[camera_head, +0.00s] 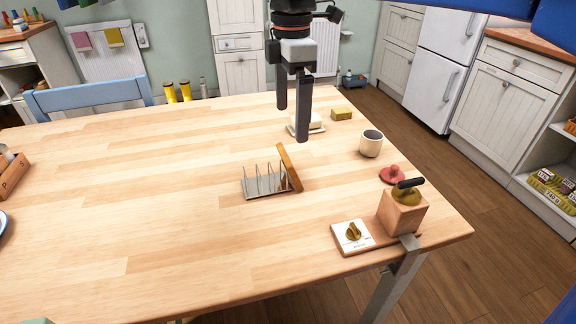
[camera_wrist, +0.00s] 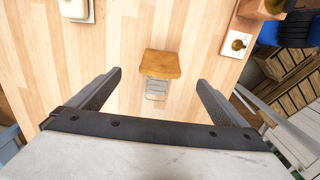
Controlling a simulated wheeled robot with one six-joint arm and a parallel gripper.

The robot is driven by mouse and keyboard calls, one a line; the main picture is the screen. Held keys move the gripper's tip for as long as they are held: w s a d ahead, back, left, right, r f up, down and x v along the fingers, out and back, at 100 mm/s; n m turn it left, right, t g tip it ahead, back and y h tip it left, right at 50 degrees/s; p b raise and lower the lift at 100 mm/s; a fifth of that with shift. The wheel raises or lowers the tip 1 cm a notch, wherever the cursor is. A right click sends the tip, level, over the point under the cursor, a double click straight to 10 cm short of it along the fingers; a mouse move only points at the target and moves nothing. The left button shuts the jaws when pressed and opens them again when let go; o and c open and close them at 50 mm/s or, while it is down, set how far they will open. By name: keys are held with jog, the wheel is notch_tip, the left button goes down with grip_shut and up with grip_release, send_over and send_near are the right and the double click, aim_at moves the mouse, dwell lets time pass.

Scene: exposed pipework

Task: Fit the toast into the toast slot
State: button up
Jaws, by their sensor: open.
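The metal toast rack (camera_head: 262,184) stands on the wooden table, with several upright wire dividers. The brown slice of toast (camera_head: 290,167) is at the rack's right end, tilted, its top leaning left toward the wires. I cannot tell whether its lower edge is inside a slot. My gripper (camera_head: 292,124) is open and empty above and behind the rack, fingers pointing down. In the wrist view the toast (camera_wrist: 160,64) lies between and beyond the open fingers (camera_wrist: 160,78). It partly hides the rack (camera_wrist: 156,90) there.
A butter dish (camera_head: 306,125), a yellow block (camera_head: 341,114) and a cream mug (camera_head: 371,144) stand behind and right. A red knobbed object (camera_head: 392,175), a wooden block with a handle (camera_head: 403,212) and a knob plate (camera_head: 352,236) are at the right edge. Table left of the rack is clear.

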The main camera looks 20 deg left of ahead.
aim_at(290, 163)
notch_tip(290, 163, down, 8)
jog(key=shift+f, duration=0.15)
jog(key=shift+s+f, duration=0.15)
jog(key=shift+f, duration=1.15)
jog(key=shift+s+f, duration=0.1)
jog(key=shift+f, duration=1.2)
jog(key=c, duration=0.8)
